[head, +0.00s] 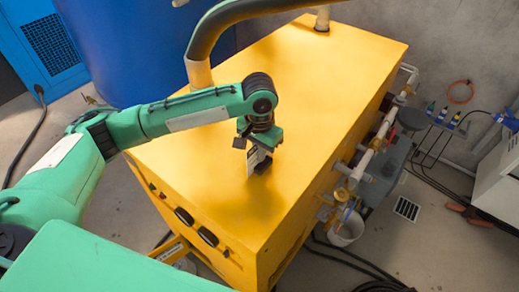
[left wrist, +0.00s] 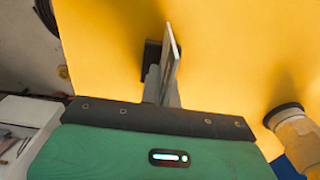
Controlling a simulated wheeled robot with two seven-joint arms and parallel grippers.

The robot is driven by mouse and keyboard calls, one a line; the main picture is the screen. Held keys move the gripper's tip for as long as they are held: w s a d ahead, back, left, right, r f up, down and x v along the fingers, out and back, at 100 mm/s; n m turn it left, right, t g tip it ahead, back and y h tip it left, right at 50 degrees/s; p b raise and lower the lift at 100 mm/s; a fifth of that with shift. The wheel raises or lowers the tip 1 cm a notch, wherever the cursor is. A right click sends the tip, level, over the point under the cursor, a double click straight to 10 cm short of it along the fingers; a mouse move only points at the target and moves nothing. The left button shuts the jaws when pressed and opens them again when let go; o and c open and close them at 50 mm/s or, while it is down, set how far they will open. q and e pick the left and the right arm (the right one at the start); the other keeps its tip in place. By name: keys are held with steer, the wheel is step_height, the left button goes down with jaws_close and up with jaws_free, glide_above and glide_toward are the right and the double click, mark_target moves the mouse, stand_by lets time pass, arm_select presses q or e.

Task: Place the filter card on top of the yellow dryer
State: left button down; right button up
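The yellow dryer (head: 335,75) is a large box with a broad flat top in the middle of the head view. My left gripper (head: 260,160) is over the front part of this top, pointing down. It is shut on the filter card (head: 253,160), a thin whitish plate held upright. In the left wrist view the card (left wrist: 172,52) shows nearly edge-on between the close-set fingers (left wrist: 160,75), with the yellow top (left wrist: 230,50) behind it. I cannot tell whether the card's lower edge touches the top. My right gripper is out of view.
A dark hose with a pale collar (head: 199,73) joins the top at the back left, and a short pipe (head: 322,18) rises at the back. A blue tank (head: 140,50) stands behind left. Valves and piping (head: 365,155) line the right side. The top around the gripper is clear.

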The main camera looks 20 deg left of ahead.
arm_select(q)
steer(key=c, duration=2)
jaws_free()
steer(key=shift+f, duration=0.1)
steer(key=o, duration=0.3)
steer(key=shift+r, duration=0.4)
step_height(320, 180, up, 12)
steer(key=b, duration=0.3)
steer(key=shift+f, duration=0.25)
